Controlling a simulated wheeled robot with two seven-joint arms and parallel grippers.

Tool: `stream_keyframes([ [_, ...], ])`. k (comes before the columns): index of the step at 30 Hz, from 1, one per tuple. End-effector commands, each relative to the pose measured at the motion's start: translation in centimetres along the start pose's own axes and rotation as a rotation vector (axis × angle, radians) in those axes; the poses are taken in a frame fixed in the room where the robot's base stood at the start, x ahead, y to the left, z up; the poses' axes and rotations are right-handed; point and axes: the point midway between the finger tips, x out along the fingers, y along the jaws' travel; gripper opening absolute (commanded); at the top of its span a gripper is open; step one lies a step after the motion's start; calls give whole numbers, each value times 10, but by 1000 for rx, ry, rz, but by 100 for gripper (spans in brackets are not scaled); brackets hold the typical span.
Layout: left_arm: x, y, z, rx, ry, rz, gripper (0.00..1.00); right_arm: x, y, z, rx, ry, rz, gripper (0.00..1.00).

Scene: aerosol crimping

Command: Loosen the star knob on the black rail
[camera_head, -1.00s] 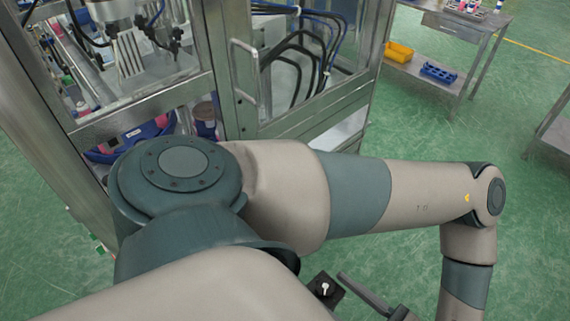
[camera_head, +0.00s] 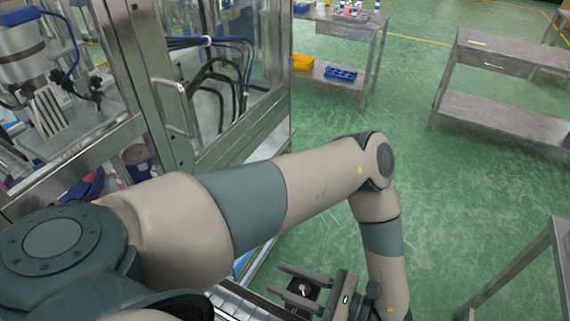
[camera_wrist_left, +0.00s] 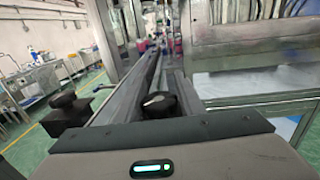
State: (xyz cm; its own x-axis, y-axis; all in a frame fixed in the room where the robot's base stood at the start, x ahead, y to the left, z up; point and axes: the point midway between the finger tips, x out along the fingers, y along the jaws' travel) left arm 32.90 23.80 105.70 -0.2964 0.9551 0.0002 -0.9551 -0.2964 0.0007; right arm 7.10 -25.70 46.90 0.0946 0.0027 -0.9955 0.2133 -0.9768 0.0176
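A black knob with a pale lever-like top (camera_head: 301,289) shows at the bottom of the head view, beside the end of a conveyor rail (camera_head: 238,301). My left gripper (camera_head: 275,278) is open, with its two long dark fingers on either side of the knob. The left wrist view shows the black knob (camera_wrist_left: 158,104) just ahead of the gripper body, between two long dark bars. I cannot tell whether the fingers touch it. A second black knob (camera_wrist_left: 66,112) stands at the left there. My right gripper is not in view.
A glazed machine frame (camera_head: 165,90) stands at the left of the head view, close behind my left arm.

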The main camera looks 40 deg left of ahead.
Motion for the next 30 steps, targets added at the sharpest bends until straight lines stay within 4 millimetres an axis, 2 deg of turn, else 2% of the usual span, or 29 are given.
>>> stream_keyframes([
  [1, 0, 0, 0, 0, 0, 0, 22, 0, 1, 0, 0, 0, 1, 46],
  [3, 0, 0, 0, 0, 0, 0, 10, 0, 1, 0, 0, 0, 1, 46],
  [14, 0, 1, -2, 0, -1, 25, 10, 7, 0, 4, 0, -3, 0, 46],
  [20, 0, 2, -4, -2, -1, 90, 10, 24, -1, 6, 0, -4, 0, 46],
  [30, -1, 10, -7, 0, 0, 312, 10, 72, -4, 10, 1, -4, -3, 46],
])
